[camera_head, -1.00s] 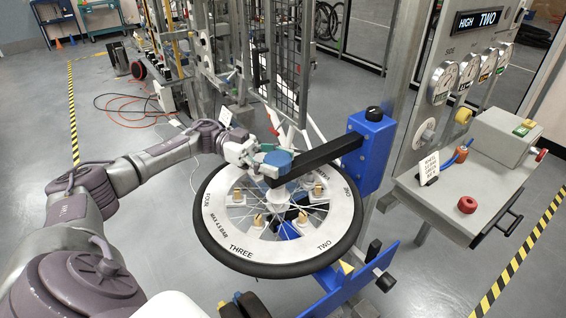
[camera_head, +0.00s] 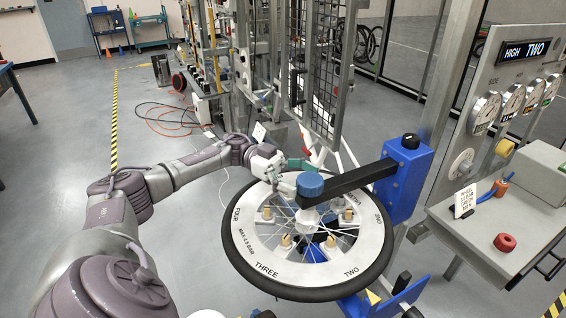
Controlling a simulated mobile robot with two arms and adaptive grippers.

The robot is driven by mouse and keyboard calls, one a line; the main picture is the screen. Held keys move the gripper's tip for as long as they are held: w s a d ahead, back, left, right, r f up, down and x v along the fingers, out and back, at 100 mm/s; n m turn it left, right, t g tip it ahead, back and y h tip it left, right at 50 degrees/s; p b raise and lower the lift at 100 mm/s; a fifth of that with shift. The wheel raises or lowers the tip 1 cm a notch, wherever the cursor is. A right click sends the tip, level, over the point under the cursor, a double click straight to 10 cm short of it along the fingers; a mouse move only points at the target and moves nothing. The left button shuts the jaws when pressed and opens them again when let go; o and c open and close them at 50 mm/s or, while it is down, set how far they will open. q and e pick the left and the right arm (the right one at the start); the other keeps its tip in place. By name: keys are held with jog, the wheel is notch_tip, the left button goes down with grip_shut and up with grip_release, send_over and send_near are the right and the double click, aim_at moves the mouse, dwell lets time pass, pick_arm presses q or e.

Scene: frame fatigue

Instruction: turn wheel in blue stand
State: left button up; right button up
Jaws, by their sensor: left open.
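The wheel (camera_head: 262,268) lies flat in the blue stand, with a black tyre and a pale disc marked ONE, TWO, THREE, FOUR and MAX 4.5 BAR. Several brass-coloured pegs stand on the disc. The blue stand (camera_head: 408,178) holds a black bar (camera_head: 350,180) across the wheel, ending in a round blue cap (camera_head: 309,184) above the hub. My left gripper (camera_head: 290,178) is open above the wheel's far left part, just left of the cap. Whether its fingers touch the cap or wheel is unclear.
A grey console (camera_head: 490,228) with a red button (camera_head: 505,242), gauges and a display (camera_head: 537,48) reading HIGH TWO stands at the right. A mesh cage (camera_head: 318,75) rises behind the wheel. Orange hoses (camera_head: 165,120) lie on the floor; open floor spreads left.

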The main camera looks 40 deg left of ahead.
pick_arm(q)
jog(key=s+a, duration=0.1)
jog(key=a, duration=0.9)
jog(key=shift+s, duration=0.2)
